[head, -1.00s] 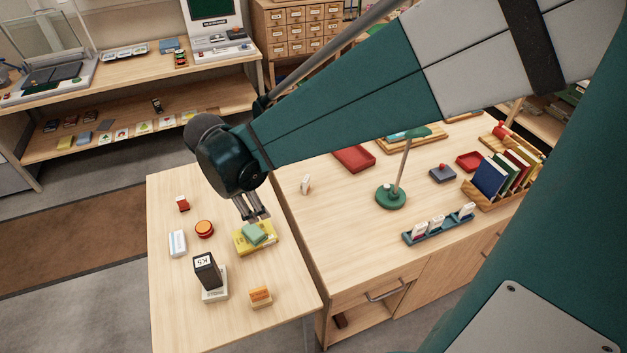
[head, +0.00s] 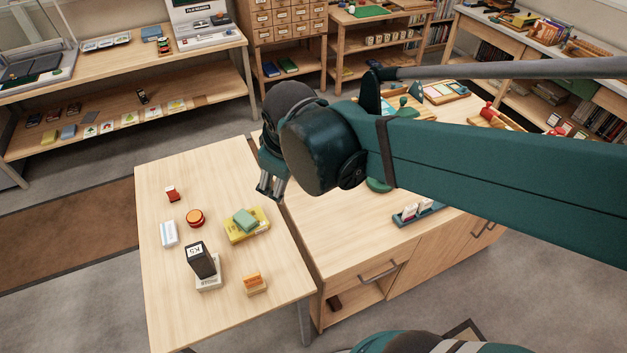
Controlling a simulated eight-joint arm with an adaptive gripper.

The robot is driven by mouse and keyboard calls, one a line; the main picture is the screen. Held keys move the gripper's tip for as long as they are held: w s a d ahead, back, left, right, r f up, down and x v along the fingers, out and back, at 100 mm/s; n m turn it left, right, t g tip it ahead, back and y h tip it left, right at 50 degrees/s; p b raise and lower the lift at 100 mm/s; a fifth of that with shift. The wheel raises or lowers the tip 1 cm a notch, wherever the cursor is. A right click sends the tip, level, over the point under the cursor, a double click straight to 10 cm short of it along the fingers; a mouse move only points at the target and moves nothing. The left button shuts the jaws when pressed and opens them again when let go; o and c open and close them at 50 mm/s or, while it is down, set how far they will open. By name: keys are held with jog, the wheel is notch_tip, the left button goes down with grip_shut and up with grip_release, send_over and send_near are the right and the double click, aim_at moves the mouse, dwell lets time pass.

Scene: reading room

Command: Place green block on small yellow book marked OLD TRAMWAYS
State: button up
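The green block (head: 245,219) lies on top of a small yellow book (head: 235,237) on the light wooden table. The block sits turned at an angle, with the book's cover showing around it. The lettering on the book is too small to read. My gripper (head: 270,192) hangs above and to the upper right of the block, near the table's right edge. It is apart from the block and empty, with a gap between its two fingers.
On the same table (head: 190,310) stand a dark box marked K5 (head: 201,261) on a pale block, an orange block (head: 255,284), a round orange-red item (head: 195,217), a white box (head: 169,233) and a small red item (head: 172,194). A wooden cabinet (head: 345,250) adjoins on the right.

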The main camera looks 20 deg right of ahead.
jog(key=s+d+r+m+t, duration=0.2)
jog(key=s+d+m, duration=0.2)
jog(key=s+m, duration=0.3)
jog(key=shift+s+d+r+m+y, duration=0.2)
jog(key=shift+s+d+m+y, duration=0.05)
jog(key=shift+d+m+y, duration=0.1)
